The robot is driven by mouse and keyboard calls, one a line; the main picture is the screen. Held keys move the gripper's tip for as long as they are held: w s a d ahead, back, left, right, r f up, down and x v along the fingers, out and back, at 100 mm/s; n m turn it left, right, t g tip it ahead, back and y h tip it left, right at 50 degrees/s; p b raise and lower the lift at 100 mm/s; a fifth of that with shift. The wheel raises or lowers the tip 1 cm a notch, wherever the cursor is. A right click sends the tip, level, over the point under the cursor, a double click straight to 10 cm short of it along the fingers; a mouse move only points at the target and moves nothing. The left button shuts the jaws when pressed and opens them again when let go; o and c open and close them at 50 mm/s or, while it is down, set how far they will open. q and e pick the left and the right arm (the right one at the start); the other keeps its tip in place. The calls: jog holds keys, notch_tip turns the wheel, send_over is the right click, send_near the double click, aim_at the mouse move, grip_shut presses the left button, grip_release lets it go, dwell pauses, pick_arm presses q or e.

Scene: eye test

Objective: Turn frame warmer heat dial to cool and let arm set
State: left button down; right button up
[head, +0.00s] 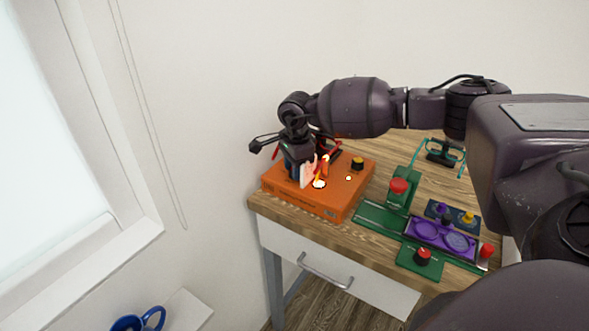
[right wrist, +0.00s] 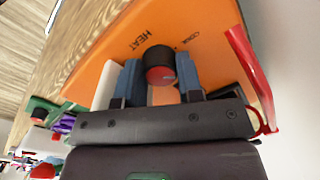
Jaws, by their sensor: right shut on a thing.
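The frame warmer (head: 345,195) is an orange box on the near left corner of the wooden table. It also shows in the right wrist view (right wrist: 205,25), with HEAT and a second, small word printed on top. My right gripper (head: 307,178) points down over the warmer. In the right wrist view its blue fingers stand on either side of a black dial with a red face (right wrist: 160,66), and it is shut on this dial. The gripper hides the dial in the head view. A red bar (right wrist: 248,70), perhaps a glasses arm, is beside the gripper. My left gripper is out of view.
A black and yellow knob (head: 357,162) stands on the warmer's back right. Right of it are a green fixture with a red knob (head: 398,187), teal glasses (head: 455,147), a purple lens tray (head: 442,252) and a red knob (head: 422,256). A wall is close on the left.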

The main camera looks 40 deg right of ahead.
jog(key=n+b, duration=0.1)
jog(key=n, duration=0.1)
jog(key=shift+f+n, duration=0.15)
jog(key=shift+n, duration=0.25)
jog(key=n+b, duration=0.1)
jog(key=n, duration=0.2)
jog(key=shift+n+b, duration=0.35)
jog(key=shift+n, duration=0.35)
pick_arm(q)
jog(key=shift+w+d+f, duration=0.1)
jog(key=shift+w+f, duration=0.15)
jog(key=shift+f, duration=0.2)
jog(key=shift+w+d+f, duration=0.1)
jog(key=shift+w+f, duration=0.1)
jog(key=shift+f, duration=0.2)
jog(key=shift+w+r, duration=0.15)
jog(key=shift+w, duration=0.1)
pick_arm(e)
jog(key=shift+r+n, duration=0.2)
jog(key=shift+n, duration=0.1)
jog(key=o, duration=0.9)
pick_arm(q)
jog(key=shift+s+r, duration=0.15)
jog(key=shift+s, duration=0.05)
pick_arm(e)
notch_tip(320, 180, up, 11)
jog(key=shift+s+d+f, duration=0.1)
jog(key=shift+s, duration=0.05)
